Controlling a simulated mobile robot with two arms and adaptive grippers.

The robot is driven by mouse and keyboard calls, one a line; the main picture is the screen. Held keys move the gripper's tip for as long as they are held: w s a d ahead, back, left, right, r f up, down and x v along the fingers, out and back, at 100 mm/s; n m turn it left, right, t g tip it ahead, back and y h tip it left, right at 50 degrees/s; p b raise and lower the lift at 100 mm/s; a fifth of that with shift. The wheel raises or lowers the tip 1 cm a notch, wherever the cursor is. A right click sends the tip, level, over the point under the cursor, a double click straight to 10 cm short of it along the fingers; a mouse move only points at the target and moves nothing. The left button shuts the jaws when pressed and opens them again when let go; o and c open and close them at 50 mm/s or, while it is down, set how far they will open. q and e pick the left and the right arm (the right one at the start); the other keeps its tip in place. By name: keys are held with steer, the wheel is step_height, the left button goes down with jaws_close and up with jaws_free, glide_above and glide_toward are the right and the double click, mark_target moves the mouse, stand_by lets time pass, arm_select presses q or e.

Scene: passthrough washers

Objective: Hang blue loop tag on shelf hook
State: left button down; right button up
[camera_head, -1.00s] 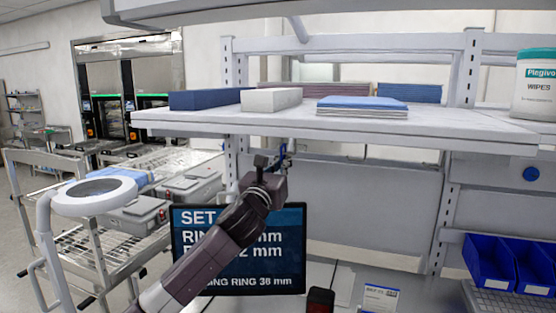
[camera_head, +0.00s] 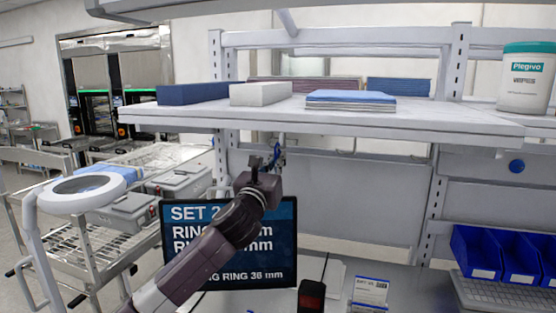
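My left gripper (camera_head: 267,164) is small in the picture, just below the front edge of the shelf (camera_head: 330,122). A small blue item (camera_head: 275,154), which looks like the blue loop tag, shows right at its fingertips. It overlaps them in the picture; I cannot tell whether the fingers are closed on it. A thin light part, possibly the shelf hook (camera_head: 282,139), shows just above the blue item under the shelf edge. Its shape is too small to make out. My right gripper is not in view.
A monitor (camera_head: 185,270) stands behind my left arm. Boxes and a wipes tub (camera_head: 525,80) stand on the shelf. Blue bins (camera_head: 475,255) are at right, a ring lamp (camera_head: 85,204) and a wire cart (camera_head: 100,250) at left. A small sign (camera_head: 370,290) stands on the bench.

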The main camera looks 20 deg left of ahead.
arm_select(q)
steer(key=c, duration=2.1)
jaws_free()
steer(key=shift+s, duration=0.1)
